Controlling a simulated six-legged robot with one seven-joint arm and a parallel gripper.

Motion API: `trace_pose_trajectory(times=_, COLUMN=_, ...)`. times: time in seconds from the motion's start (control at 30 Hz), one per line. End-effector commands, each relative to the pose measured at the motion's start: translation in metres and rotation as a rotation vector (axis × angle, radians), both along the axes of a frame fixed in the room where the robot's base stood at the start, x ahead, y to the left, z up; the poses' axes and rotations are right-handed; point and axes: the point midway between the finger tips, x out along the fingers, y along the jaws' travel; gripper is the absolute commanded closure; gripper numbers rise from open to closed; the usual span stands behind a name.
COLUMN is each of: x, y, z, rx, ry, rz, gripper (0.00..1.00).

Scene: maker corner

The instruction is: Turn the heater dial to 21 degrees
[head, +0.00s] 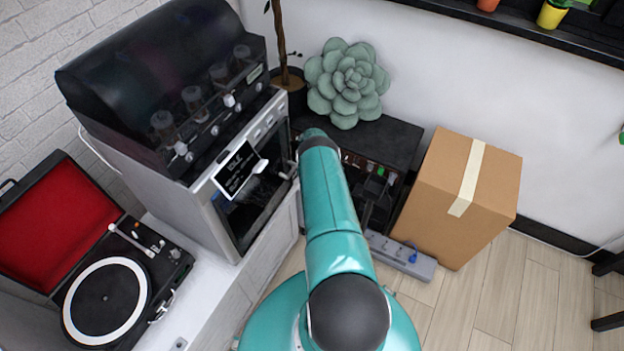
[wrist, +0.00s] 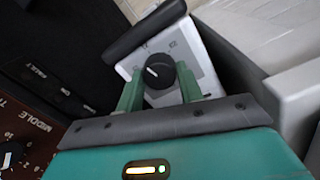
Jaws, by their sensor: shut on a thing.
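In the wrist view, the heater dial (wrist: 161,72) is a round black knob with a white pointer line. It sits on a small pale panel (wrist: 188,50) with faint markings too small to read. The pointer lies slanted towards the upper left in the picture; I cannot tell which degree mark it is at. The two green fingers of my gripper (wrist: 160,88) are on either side of the dial, closed on it. In the head view my teal arm reaches away towards the dark cabinet, and it hides the gripper and dial.
Beside the panel in the wrist view is a brown control face (wrist: 30,135) lettered MIDDLE with a small knob. In the head view a cardboard box (head: 450,200) and a grey power strip (head: 402,256) stand right of my arm. A record player (head: 105,300) is at left.

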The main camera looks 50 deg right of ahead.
Motion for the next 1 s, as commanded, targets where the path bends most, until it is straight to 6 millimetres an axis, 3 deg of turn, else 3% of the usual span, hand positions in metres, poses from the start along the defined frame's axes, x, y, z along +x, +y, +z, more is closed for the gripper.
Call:
trace_pose_trajectory(times=0.4, x=0.0005, y=-0.0002, z=0.0003, rx=-0.001, ry=0.001, rz=-0.196, gripper=0.86)
trace_pose_trajectory(times=0.93, x=0.0007, y=-0.0002, z=0.0003, rx=-0.001, ry=-0.001, rz=-0.221, gripper=0.86)
trace_pose_trajectory(times=0.97, x=0.0007, y=-0.0002, z=0.0003, rx=-0.001, ry=-0.001, rz=-0.221, gripper=0.58)
trace_pose_trajectory(times=1.0, x=0.0006, y=-0.0002, z=0.0003, rx=-0.001, ry=0.000, rz=-0.221, gripper=0.50)
